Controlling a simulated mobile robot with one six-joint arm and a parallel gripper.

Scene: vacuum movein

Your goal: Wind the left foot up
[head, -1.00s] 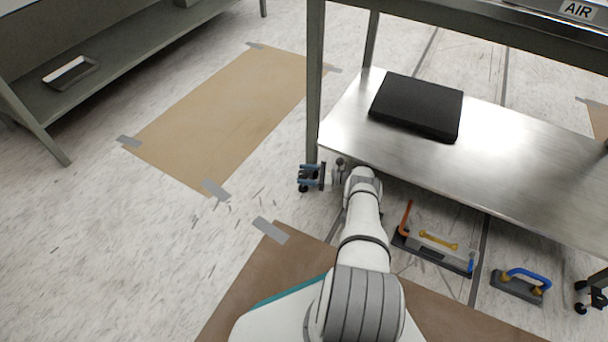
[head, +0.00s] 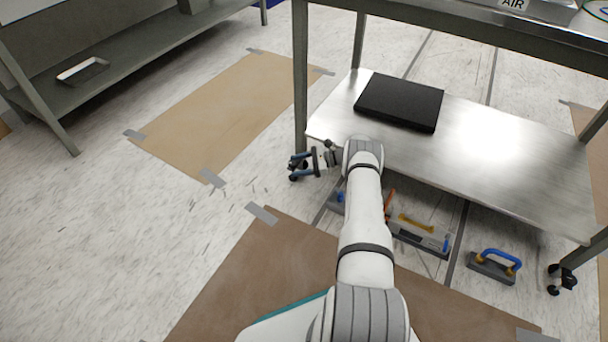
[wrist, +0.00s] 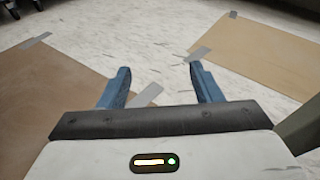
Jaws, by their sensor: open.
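The left foot (head: 294,178) shows as small black parts under the left front leg (head: 301,100) of the steel table. My gripper (head: 292,167) is low at that leg's lower end, its blue fingers pointing left. The fingers are open and look to be around or right beside the foot; I cannot tell whether they touch it. In the wrist view my gripper (wrist: 160,80) has its two blue fingers spread apart, with only floor and tape seen between them. The foot is not visible there.
The table's lower shelf (head: 480,160) carries a black slab (head: 400,101). Beneath it are a tool tray (head: 420,240), a blue-handled tool (head: 495,265) and the right foot (head: 562,279). Brown sheets (head: 215,115) are taped to the floor. Open floor lies left of the leg.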

